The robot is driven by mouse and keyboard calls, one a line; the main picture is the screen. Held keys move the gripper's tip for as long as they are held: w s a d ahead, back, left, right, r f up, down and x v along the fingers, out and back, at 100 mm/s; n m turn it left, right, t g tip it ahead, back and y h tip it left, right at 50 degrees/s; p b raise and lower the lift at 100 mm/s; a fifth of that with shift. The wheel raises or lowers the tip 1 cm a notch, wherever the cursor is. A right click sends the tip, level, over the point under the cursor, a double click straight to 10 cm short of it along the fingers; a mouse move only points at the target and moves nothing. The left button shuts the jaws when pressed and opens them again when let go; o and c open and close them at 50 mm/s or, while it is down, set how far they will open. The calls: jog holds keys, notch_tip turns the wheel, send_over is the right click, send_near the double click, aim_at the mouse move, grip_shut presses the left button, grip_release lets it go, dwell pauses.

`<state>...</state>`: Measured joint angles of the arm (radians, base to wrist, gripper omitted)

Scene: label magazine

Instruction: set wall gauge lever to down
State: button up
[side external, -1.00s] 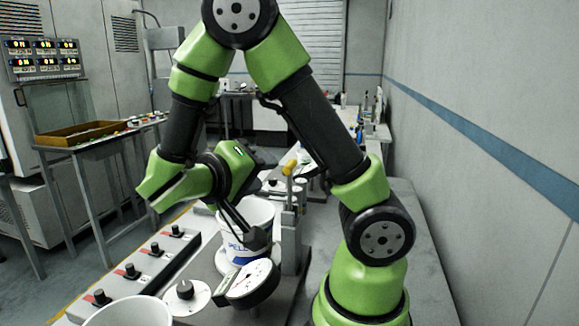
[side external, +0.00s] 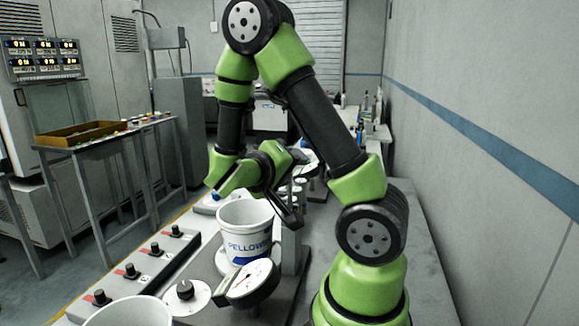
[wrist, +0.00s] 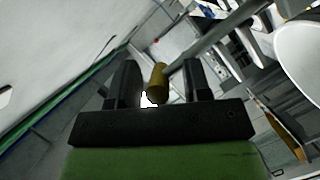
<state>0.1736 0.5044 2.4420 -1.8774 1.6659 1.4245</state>
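The lever has a yellow handle (wrist: 158,80) on a grey rod, seen in the wrist view between my gripper's two black fingers (wrist: 160,84). Gaps show on both sides of the handle, so my gripper is open around or just behind it; the depth is unclear. In the side view my gripper (side external: 289,212) is beside the top of the grey post (side external: 291,250). The yellow handle does not show there, so the lever's present angle cannot be told. A round white dial in a dark case (side external: 249,283) is in front of the post.
A white bucket with blue lettering (side external: 246,232) stands just left of the post, close to my gripper. A white disc with a black knob (side external: 185,292) and a row of black knobs (side external: 131,270) lie in front and left.

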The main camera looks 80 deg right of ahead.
grip_shut()
jog(key=shift+w, duration=0.1)
jog(key=w+f+n+g+h, duration=0.2)
jog(key=w+f+n, duration=0.2)
jog(key=w+n, duration=0.4)
jog(key=shift+h, duration=0.4)
jog(key=shift+f, duration=0.15)
dwell(0.4)
jog(key=shift+o, duration=0.2)
grip_release()
